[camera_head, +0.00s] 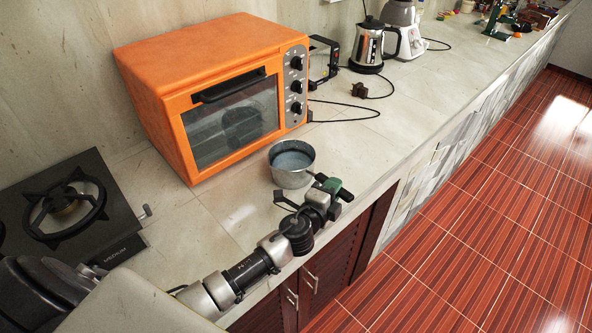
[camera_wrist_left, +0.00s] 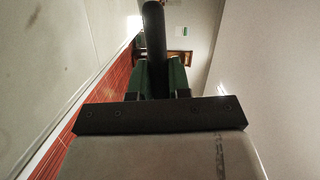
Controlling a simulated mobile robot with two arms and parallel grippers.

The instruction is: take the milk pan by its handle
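The milk pan (camera_head: 292,176), a small round metal pot with a grey-blue inside, stands upright on the counter in front of the orange oven. My left gripper (camera_head: 331,187) is at the pan's near right side, low over the counter's front edge. In the left wrist view the dark pan handle (camera_wrist_left: 154,40) runs between the green fingers of my left gripper (camera_wrist_left: 160,78). The fingers sit close on both sides of it and look shut on it. The pan's bowl does not show in that view. My right gripper is not in view.
The orange toaster oven (camera_head: 217,65) stands behind the pan. A black gas burner (camera_head: 112,216) is at the left. A kettle (camera_head: 368,47), a blender (camera_head: 402,20) and a cable (camera_head: 362,112) lie further along. The counter right of the pan (camera_head: 360,150) is clear.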

